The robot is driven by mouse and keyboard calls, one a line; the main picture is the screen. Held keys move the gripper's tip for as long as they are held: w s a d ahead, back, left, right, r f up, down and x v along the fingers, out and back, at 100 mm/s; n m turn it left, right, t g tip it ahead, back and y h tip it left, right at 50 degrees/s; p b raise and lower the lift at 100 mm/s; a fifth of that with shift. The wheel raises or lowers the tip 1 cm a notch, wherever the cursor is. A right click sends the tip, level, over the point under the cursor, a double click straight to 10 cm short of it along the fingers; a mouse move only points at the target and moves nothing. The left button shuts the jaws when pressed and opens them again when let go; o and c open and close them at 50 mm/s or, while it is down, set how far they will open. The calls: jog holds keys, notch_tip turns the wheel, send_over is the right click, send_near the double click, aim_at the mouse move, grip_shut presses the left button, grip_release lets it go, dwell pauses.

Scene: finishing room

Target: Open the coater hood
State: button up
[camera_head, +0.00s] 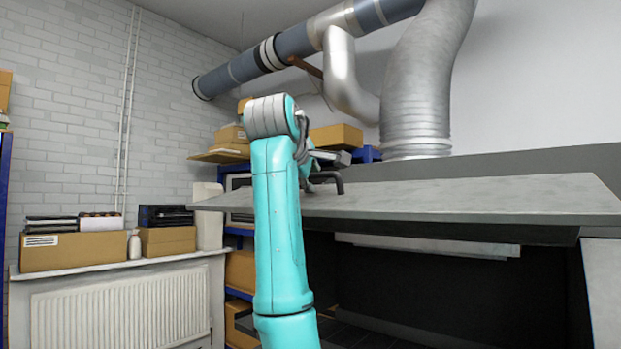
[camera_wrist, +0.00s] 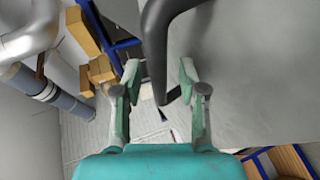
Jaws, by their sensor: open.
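The coater hood's grey lid (camera_head: 470,200) is raised and stands out nearly level, with the dark interior (camera_head: 440,290) open below it. A black bar handle (camera_head: 338,181) shows on the lid beside my arm. In the wrist view the dark handle (camera_wrist: 156,50) reaches down between the fingers, with the grey lid surface (camera_wrist: 255,75) to the right. My gripper (camera_wrist: 160,75) is open, one finger on each side of the handle; I cannot tell whether either touches it. In the head view the gripper is partly hidden behind my arm.
A silver exhaust duct (camera_head: 415,90) rises behind the lid. Blue shelving with cardboard boxes (camera_head: 335,137) stands behind my arm. At left, a radiator (camera_head: 120,310) sits under a ledge with boxes (camera_head: 75,250). The space above the lid's right part is clear.

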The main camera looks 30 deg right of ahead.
jog(key=v, duration=1.1)
jog(key=shift+s+a, duration=0.2)
jog(key=shift+a, duration=0.05)
jog(key=shift+a, duration=0.1)
